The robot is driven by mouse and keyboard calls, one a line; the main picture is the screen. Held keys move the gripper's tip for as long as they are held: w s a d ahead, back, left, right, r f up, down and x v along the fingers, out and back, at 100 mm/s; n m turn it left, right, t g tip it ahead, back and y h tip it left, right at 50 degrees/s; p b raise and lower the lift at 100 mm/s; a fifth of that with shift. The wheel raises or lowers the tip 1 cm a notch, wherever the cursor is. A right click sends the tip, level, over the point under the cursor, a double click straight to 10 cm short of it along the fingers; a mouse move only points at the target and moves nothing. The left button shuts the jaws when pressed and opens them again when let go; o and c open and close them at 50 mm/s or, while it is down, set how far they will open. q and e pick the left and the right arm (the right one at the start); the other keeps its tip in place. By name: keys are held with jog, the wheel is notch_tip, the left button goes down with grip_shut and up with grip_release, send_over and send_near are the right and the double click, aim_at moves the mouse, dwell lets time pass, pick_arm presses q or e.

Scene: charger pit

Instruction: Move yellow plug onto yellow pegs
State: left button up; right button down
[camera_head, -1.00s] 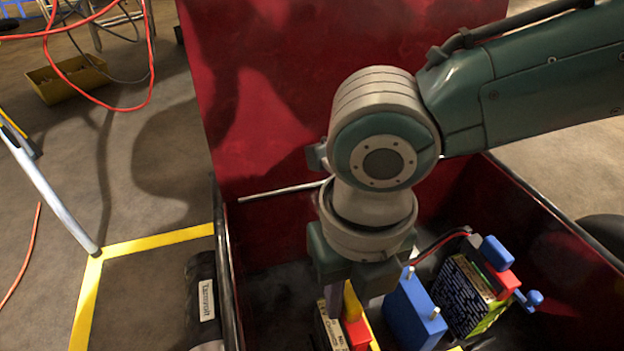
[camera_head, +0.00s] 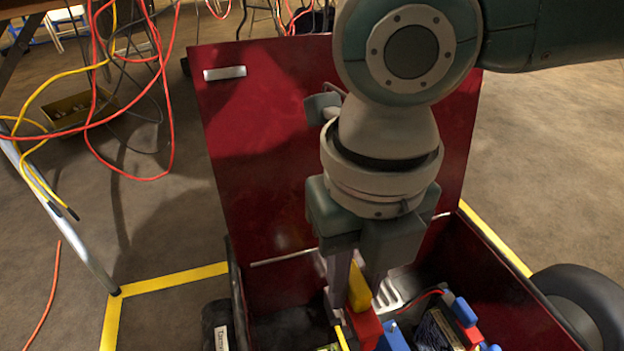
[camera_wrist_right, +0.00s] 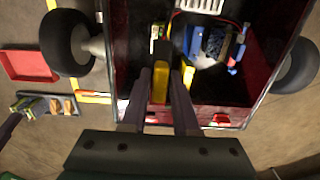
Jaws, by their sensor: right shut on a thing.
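My right gripper (camera_head: 357,290) points down into the red box, with its fingers closed on the yellow plug (camera_head: 359,286). In the right wrist view the yellow plug (camera_wrist_right: 160,87) sits between the two fingers (camera_wrist_right: 162,78). A red block (camera_head: 366,326) shows directly below the plug in the head view; I cannot tell whether they touch. I cannot make out the yellow pegs clearly. My left gripper is not in view.
The red box (camera_head: 520,295) has its lid (camera_head: 260,130) raised behind the arm. A blue block (camera_head: 393,339) and a dark battery (camera_head: 436,330) stand close right of the plug. Cables (camera_head: 130,100) hang at left. A black wheel (camera_head: 585,300) is at right.

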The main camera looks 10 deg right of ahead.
jog(key=shift+f, duration=0.1)
notch_tip(320, 180, down, 13)
jog(key=b, duration=0.8)
dwell(0.4)
dwell(0.4)
jog(key=shift+s+d+f+p, duration=0.5)
jog(key=shift+s+d+p, duration=0.85)
jog(key=shift+s+d, duration=0.55)
jog(key=shift+s+d+f+p, duration=0.55)
jog(key=shift+s+d+p, duration=0.8)
jog(key=shift+s+d, duration=0.5)
jog(key=shift+s+d+f+p, duration=0.5)
jog(key=shift+s+d+p, duration=0.85)
jog(key=shift+s+d, duration=0.55)
jog(key=shift+f+b, duration=1.25)
jog(key=shift+f, duration=0.35)
jog(key=c, duration=0.6)
grip_release()
